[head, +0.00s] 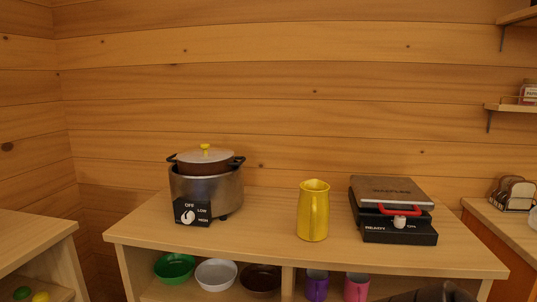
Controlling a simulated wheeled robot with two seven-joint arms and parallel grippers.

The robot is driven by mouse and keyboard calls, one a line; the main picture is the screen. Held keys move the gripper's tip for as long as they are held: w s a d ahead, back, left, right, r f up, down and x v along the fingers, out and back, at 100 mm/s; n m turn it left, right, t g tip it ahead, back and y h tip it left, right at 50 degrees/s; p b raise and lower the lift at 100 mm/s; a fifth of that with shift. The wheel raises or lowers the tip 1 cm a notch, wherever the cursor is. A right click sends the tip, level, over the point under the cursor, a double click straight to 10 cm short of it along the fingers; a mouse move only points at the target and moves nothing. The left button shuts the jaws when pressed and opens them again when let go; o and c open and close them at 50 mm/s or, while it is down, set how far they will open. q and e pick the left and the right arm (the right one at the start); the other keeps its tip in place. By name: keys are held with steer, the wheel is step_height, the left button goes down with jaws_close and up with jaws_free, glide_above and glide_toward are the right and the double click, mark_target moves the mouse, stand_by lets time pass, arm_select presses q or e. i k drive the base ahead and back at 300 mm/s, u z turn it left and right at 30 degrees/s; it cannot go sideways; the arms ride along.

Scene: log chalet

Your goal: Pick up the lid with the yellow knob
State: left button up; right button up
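The lid (190,157) with a yellow knob (205,148) sits on top of a slow cooker's dark brown inner pot (203,168). The pot stands up out of the steel cooker body (207,188), its two black handles sticking out at the sides. The cooker is at the left of the wooden counter, its dial panel (192,213) facing me. No gripper can be made out. A dark shape (445,293) at the bottom edge, right of the middle, is too cut off to identify.
A yellow pitcher (313,212) stands mid-counter (265,233). A waffle maker (392,208) with a red handle is right of it. Bowls (216,274) and cups (356,288) are on the shelf below. A toast rack (513,193) is on the right counter. Counter space between cooker and pitcher is clear.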

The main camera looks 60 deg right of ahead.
mark_target(206, 153)
steer(key=z, duration=2.2)
steer(key=i, duration=0.15)
